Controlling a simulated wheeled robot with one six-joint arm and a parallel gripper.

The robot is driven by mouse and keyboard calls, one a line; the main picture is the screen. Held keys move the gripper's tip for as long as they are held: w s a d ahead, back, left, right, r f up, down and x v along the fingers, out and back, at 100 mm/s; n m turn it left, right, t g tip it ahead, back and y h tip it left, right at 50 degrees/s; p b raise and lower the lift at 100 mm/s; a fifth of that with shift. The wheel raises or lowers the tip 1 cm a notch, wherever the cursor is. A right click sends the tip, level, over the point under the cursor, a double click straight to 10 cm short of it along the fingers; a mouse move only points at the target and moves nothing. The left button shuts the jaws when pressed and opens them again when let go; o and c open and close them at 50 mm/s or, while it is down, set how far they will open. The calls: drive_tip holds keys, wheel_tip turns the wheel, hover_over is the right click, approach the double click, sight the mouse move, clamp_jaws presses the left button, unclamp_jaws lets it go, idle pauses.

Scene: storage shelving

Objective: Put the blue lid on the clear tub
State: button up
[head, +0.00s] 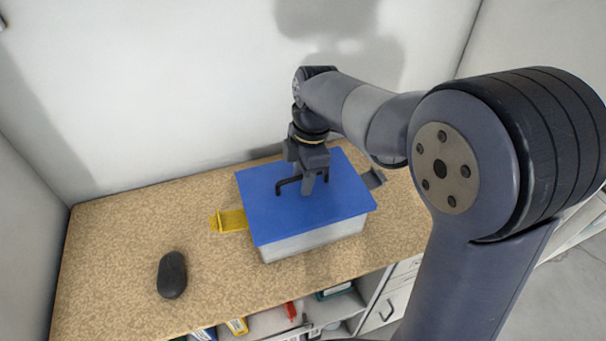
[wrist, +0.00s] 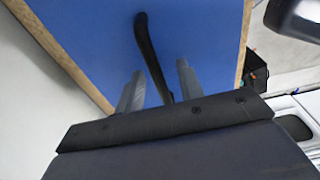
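The blue lid (head: 265,215) is a flat rectangle with a black bar handle (head: 283,187) on top. It lies over the clear tub (head: 310,240), whose pale front wall shows below it; the tub's rim is hidden, so I cannot tell how closely the lid fits. A yellow clip (head: 229,221) sticks out at the tub's left and a grey clip (head: 374,179) at its right. My gripper (head: 308,189) points down at the handle. In the wrist view the handle (wrist: 150,52) passes between my gripper's two fingers (wrist: 158,80), with gaps beside it.
The tub stands on a speckled tan worktop (head: 120,235). A dark oval object (head: 172,275) lies at the front left. Walls close off the back and left. Below the front edge, a shelf holds several small items, including a yellow one (head: 237,326). The worktop's left is mostly clear.

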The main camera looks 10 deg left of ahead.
wheel_tip(320, 180, up, 11)
drive_tip(key=d, duration=0.1)
drive_tip(key=shift+w+f+b, duration=0.15)
drive_tip(key=shift+w+b, duration=0.15)
drive_tip(key=shift+d, duration=0.1)
drive_tip(key=f, duration=0.7)
drive_tip(key=a+f+p, duration=0.1)
drive_tip(key=f, duration=0.2)
drive_tip(key=shift+s+a+f, duration=0.1)
drive_tip(key=shift+s+f, duration=0.15)
drive_tip(key=shift+s, duration=0.1)
drive_tip(key=shift+r, duration=0.45)
